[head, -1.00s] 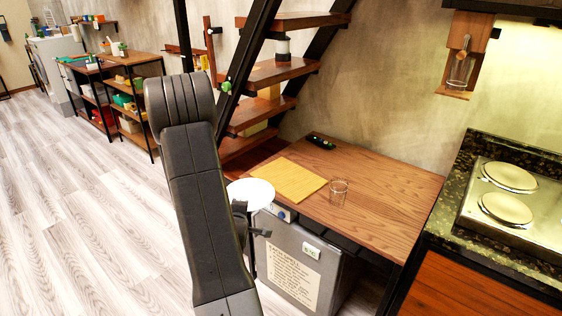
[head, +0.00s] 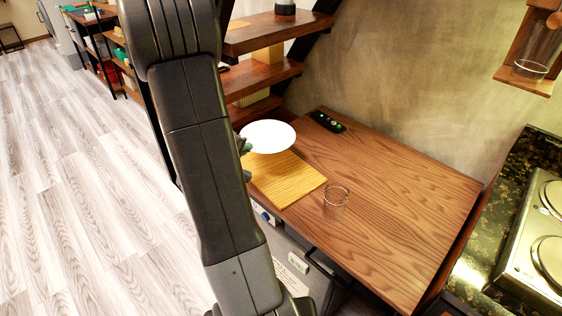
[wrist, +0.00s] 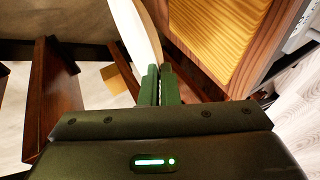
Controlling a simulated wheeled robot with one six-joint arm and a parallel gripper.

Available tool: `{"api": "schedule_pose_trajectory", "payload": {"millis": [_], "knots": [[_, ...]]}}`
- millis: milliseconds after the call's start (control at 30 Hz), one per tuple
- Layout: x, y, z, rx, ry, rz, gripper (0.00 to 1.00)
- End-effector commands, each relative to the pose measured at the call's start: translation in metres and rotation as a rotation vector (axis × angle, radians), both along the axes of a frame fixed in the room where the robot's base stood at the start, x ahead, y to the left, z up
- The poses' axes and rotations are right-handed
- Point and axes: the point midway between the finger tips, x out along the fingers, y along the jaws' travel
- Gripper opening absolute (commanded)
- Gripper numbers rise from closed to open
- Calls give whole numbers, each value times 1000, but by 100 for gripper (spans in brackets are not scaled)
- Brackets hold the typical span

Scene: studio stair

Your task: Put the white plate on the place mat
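The white plate (head: 268,136) is held above the far left part of the table, over or just beyond the back edge of the yellow place mat (head: 285,180). My gripper (head: 243,146) is mostly hidden behind my arm in the head view. In the wrist view my gripper's green fingers (wrist: 160,84) are closed on the rim of the plate (wrist: 133,35), which shows nearly edge-on. The mat also shows in the wrist view (wrist: 215,35), to the right of the plate. The mat lies flat on the wooden table with nothing visible on it.
A clear glass (head: 336,198) stands on the table (head: 400,205) close to the mat's right corner. A black remote-like object (head: 327,121) lies at the table's back edge. Wooden stair treads (head: 262,78) rise behind the plate. The table's right part is clear; a stove (head: 535,240) is beyond it.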

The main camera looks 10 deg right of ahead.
Motion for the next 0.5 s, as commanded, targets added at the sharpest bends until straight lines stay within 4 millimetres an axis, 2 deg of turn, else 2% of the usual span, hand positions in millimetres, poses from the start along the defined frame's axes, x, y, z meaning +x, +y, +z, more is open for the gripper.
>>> {"api": "schedule_pose_trajectory", "payload": {"millis": [300, 500], "knots": [[-1, 2, -54, -2, 1, -3, 0], [-1, 2, -68, -2, 1, -4, 0]]}}
